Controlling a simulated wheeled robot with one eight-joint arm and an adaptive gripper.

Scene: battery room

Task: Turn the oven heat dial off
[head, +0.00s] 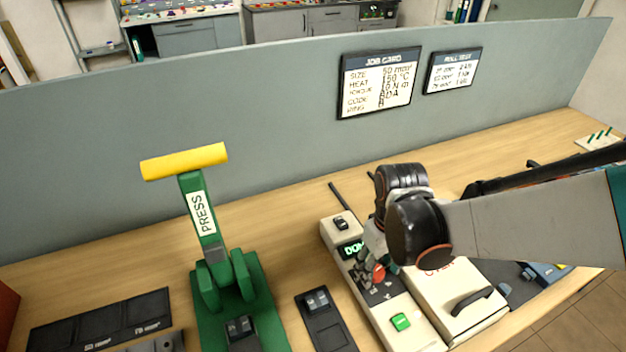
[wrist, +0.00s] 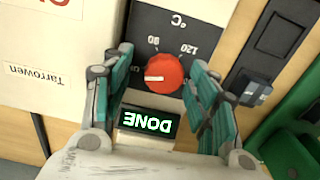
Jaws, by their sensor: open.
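The oven heat dial (wrist: 164,76) is a round red knob on a dark panel marked in °C. In the wrist view it sits between my gripper's (wrist: 158,62) two teal fingers, which are apart on either side. I cannot tell whether they touch it. A white mark on the dial points to the picture's left, away from the 90 and 120 markings; the marking there is partly hidden. The lit display (wrist: 148,123) reads DONE, upside down in this view. In the head view the dial (head: 379,272) shows beside my gripper (head: 374,258), largely hidden by my wrist.
The oven's white body with a dark handle (head: 472,301) stands right of the panel. A green button (head: 401,321) is nearer the front. A green press (head: 215,255) with a yellow handle stands left. A grey partition (head: 280,130) with a job card (head: 376,85) is behind.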

